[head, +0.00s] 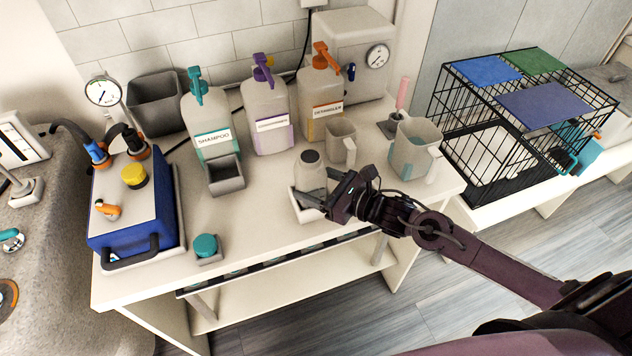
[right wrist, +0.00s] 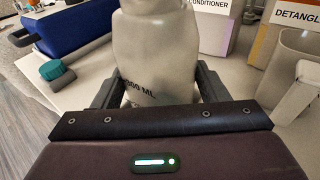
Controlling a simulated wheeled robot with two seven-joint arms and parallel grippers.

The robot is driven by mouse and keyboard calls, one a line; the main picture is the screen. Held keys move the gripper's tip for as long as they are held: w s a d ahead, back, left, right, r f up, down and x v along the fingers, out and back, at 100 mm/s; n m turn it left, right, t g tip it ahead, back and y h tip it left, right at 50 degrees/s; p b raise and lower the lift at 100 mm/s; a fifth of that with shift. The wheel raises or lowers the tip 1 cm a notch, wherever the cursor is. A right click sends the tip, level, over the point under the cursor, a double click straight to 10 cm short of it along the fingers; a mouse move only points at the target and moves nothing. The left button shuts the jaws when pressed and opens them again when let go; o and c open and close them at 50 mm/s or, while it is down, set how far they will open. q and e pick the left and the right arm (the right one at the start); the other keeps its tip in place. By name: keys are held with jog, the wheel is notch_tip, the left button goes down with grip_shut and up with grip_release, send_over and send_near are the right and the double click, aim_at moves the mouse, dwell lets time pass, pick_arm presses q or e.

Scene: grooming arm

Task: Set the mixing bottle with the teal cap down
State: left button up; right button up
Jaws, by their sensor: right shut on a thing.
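The mixing bottle (head: 311,172) is pale and translucent, with a dark round top and no teal cap on it. It is upright at a white holder (head: 306,213) near the table's front edge; I cannot tell whether its base touches down. My right gripper (head: 322,199) is shut on its lower body. In the right wrist view the bottle (right wrist: 155,55) stands between the two fingers, with "ML" print on its side. A teal cap (head: 205,245) sits apart on a small grey block at the table's front left. My left gripper is not in view.
Shampoo (head: 212,130), conditioner (head: 267,120) and detangler (head: 320,100) pump bottles stand behind. A small jug (head: 340,142) and a larger clear jug (head: 414,150) are right of the bottle. A grey bin (head: 224,177) stands left. The table between cap and bottle is clear.

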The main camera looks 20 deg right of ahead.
jog(key=shift+f+b, duration=0.2)
jog(key=shift+b, duration=0.1)
jog(key=o, duration=1.1)
jog(key=shift+r, duration=0.2)
jog(key=v, duration=1.2)
